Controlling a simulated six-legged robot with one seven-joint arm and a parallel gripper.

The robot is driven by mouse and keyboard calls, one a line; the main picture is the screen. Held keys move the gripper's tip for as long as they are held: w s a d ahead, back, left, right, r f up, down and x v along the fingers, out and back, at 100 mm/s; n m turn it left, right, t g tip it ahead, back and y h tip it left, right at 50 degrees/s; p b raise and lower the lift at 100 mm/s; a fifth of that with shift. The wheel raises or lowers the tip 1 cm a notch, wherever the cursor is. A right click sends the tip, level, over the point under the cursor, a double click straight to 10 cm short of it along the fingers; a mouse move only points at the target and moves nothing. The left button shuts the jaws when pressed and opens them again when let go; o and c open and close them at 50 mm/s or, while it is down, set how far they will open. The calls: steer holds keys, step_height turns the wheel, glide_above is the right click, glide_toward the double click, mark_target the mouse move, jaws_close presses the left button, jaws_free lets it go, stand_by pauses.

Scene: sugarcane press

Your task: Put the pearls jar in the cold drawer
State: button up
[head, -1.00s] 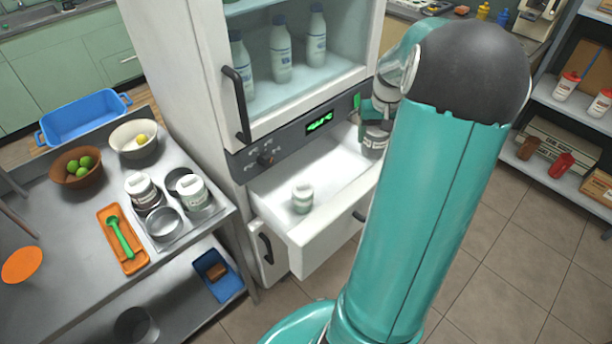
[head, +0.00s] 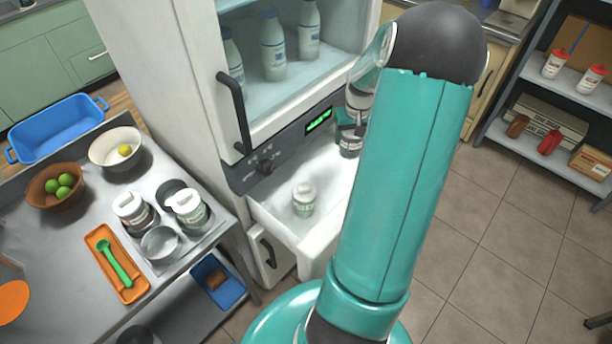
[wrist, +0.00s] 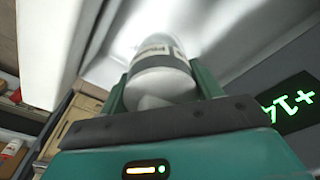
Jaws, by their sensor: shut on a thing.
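The cold drawer (head: 318,243) is pulled open below the glass-fronted fridge compartment. A small white jar with a green lower part (head: 304,200) stands upright inside it. My gripper (head: 349,130) is at the back right of the drawer, partly hidden by my arm. In the wrist view the held jar (wrist: 160,75) shows pale with a label too blurred to read, between the green fingers. I cannot tell whether it touches the drawer floor.
The fridge door handle (head: 234,112) and the control panel (head: 265,165) are close above the drawer. A steel counter at left bears a jar rack (head: 160,243), an orange tray (head: 130,291) and bowls. The drawer floor around the standing jar is clear.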

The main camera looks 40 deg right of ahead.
mark_target(350, 148)
steer(key=shift+w+a+f, duration=0.1)
steer(key=shift+a+f, duration=0.1)
steer(key=shift+f, duration=3.6)
steer(key=shift+a+f, duration=0.15)
steer(key=shift+f, duration=3.65)
steer(key=shift+f, duration=0.15)
steer(key=o, duration=1.3)
steer(key=shift+c, duration=0.2)
steer(key=r, duration=0.4)
steer(key=s+r, duration=0.1)
steer(key=r, duration=0.7)
steer(key=shift+s+a+r, duration=0.1)
steer(key=shift+s+a, duration=0.05)
steer(key=shift+a, duration=0.25)
